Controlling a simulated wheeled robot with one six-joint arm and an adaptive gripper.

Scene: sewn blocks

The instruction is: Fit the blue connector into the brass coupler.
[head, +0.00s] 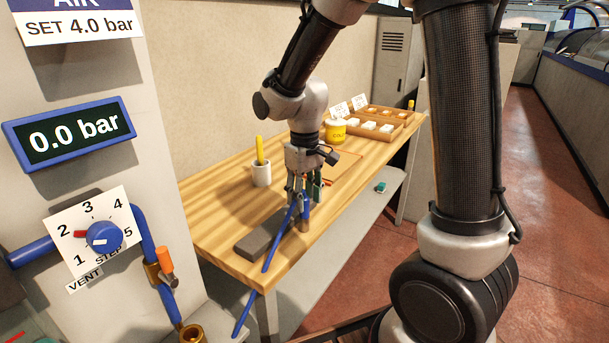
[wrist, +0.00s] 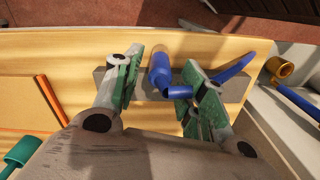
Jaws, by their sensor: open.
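The blue connector (wrist: 159,72) is a short blue cylinder with an elbow at one end, by a grey block (wrist: 232,87) on the wooden table. My gripper (wrist: 164,78) is open, with its green-padded fingers on either side of the connector. A gap shows at the left finger; the right finger is close to the elbow, and I cannot tell if it touches. In the head view my gripper (head: 304,192) is low over the table and partly hides the connector. The brass coupler (head: 192,334) is at the bottom of the panel; it also shows in the wrist view (wrist: 281,69).
A blue hose (head: 280,238) runs off the table's front edge. The panel has a display (head: 68,136) reading 0.0 bar, a blue knob (head: 103,236) and an orange valve handle (head: 166,260). A white cup (head: 261,175), a yellow pot (head: 335,131) and wooden trays (head: 378,133) stand farther back.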

